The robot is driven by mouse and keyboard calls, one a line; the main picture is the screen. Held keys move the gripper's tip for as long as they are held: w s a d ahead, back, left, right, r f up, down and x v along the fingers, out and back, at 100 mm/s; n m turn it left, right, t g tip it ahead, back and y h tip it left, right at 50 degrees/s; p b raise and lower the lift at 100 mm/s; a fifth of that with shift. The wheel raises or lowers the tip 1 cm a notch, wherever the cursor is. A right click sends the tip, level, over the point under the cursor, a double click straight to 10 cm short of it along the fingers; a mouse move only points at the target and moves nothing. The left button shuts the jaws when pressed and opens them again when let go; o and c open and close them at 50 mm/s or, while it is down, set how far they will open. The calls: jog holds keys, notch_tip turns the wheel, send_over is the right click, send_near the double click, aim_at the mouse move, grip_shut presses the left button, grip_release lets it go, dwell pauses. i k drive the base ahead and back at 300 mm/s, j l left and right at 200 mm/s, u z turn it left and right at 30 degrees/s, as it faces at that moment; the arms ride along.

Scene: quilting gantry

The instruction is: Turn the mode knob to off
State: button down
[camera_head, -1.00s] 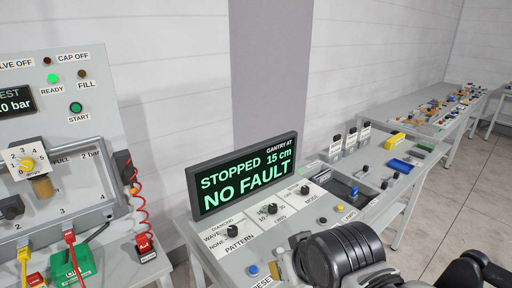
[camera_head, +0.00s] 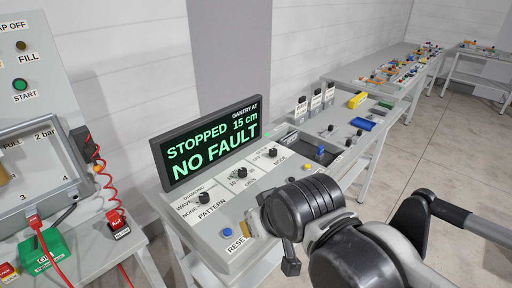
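The mode knob (camera_head: 272,152) is a small black knob on a white plate at the far right of the control panel's row. The label beside it is partly legible and I cannot read its setting. A second black knob (camera_head: 242,172) sits in the middle plate, and the pattern knob (camera_head: 204,198) sits nearest. My dark arm covers the panel's right front part. No fingertips show clearly at its end, so I cannot tell whether my gripper is open or shut. Nothing of mine visibly touches the mode knob.
A display (camera_head: 212,143) behind the knobs reads "STOPPED 15 cm NO FAULT". A blue reset button (camera_head: 227,233) and a yellow button (camera_head: 307,168) flank my arm. A green box (camera_head: 46,250) with red leads stands left.

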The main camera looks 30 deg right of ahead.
aim_at(273, 151)
jog(key=i+l+z, duration=0.1)
jog(key=i+l, duration=0.55)
jog(key=i, duration=0.15)
